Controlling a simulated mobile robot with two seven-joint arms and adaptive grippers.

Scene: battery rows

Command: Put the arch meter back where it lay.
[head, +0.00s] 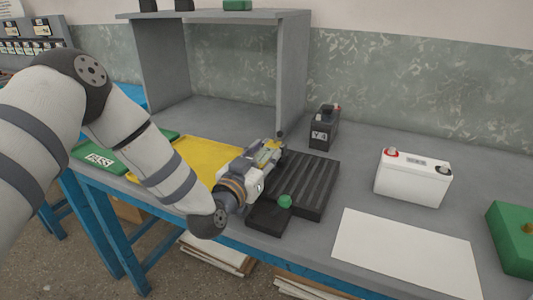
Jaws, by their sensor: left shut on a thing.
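My left gripper (272,152) reaches in from the left over the place where the yellow mat (195,155) meets the black ribbed tray (308,182). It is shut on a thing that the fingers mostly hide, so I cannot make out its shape. I cannot pick out the arch meter for certain in this view. A small black case (325,127) with a white label and a red part on top stands upright behind the tray, apart from the gripper. My right gripper is not in view.
A black block with a green knob (285,201) sits at the tray's front. To the right are a white battery (412,178), a white sheet (405,250) and a green box (514,238). A green PASS mat (120,152) lies left. A grey shelf (292,80) stands behind.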

